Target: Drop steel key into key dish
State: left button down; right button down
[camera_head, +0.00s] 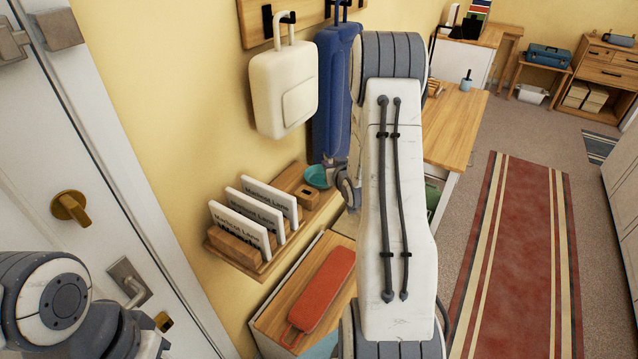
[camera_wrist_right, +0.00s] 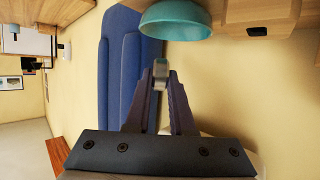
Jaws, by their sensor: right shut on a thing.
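The key dish is a teal bowl (camera_head: 316,178) on the wooden wall shelf, in front of the blue bag. It also shows at the top of the right wrist view (camera_wrist_right: 176,20). My right gripper (camera_wrist_right: 160,78) is shut on a small grey piece, the steel key (camera_wrist_right: 160,70), of which only a bit shows between the fingertips. In the head view the right gripper (camera_head: 336,163) is close beside the dish, partly hidden by my own arm. The key appears apart from the dish. My left arm is at the lower left, its fingers out of view.
The shelf (camera_head: 262,268) holds several upright white cards and a small wooden block (camera_head: 308,196). A white bag (camera_head: 284,90) and a blue bag (camera_head: 332,95) hang behind. Below is a wooden cabinet top with a red pouch (camera_head: 322,290).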

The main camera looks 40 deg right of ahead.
jog(key=c, duration=0.7)
grip_release()
jog(key=shift+s, duration=0.15)
jog(key=p+v, duration=0.5)
jog(key=v, duration=0.5)
jog(key=shift+s+a, duration=0.15)
